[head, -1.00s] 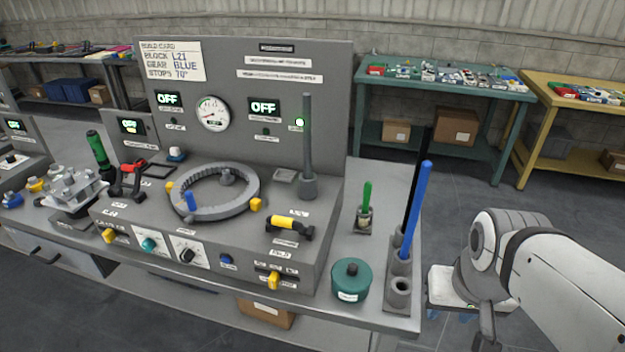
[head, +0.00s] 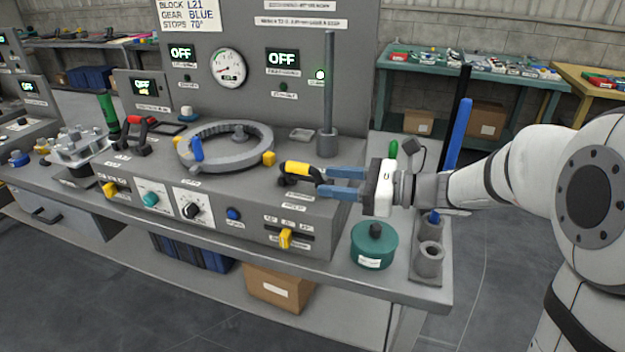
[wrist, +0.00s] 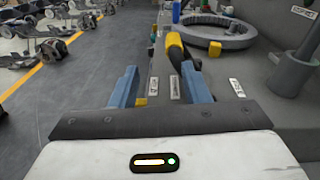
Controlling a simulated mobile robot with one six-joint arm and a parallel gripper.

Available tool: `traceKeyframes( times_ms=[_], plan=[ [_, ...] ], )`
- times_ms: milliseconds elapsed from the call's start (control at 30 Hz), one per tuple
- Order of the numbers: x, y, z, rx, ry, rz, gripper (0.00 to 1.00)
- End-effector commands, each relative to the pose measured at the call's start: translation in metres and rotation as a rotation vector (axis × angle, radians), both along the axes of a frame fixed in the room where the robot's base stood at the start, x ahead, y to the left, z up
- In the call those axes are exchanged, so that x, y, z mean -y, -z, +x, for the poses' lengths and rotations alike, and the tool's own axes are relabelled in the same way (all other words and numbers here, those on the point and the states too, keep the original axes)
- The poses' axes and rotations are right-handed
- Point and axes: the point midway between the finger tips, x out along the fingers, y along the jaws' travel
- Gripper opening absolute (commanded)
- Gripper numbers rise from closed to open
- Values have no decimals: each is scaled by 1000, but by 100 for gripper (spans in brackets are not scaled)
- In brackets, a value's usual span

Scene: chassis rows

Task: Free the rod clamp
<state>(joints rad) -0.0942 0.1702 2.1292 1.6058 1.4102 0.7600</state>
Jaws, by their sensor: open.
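A lever with a yellow grip and black ends (head: 300,170) lies on the grey bench housing; its label is too small to read, so I cannot tell if it is the rod clamp. A grey rod (head: 328,90) stands upright in a round socket behind it. My gripper (head: 322,182) is open, its blue fingers pointing left at the lever's right end. In the wrist view the yellow grip (wrist: 176,50) is ahead of my gripper (wrist: 159,69), nearer the right finger. I cannot tell whether that finger touches it.
A grey ring (head: 225,155) with yellow blocks sits left of the lever. A green pot (head: 374,246) stands below my gripper. A rack (head: 428,262) with blue and black rods is at the bench's right edge, near my arm. A yellow slider (head: 286,238) is on the front face.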

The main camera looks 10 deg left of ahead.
Motion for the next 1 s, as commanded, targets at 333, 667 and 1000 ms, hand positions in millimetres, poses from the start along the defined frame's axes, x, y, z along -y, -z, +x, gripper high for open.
traceKeyframes(
  times_ms=[333, 667, 1000],
  plan=[
    [-25, -1, 17, -60, 30, 86, 42],
    [-73, -1, 21, -58, 31, 85, 42],
    [-81, -2, 22, -58, 33, 86, 42]
  ],
)
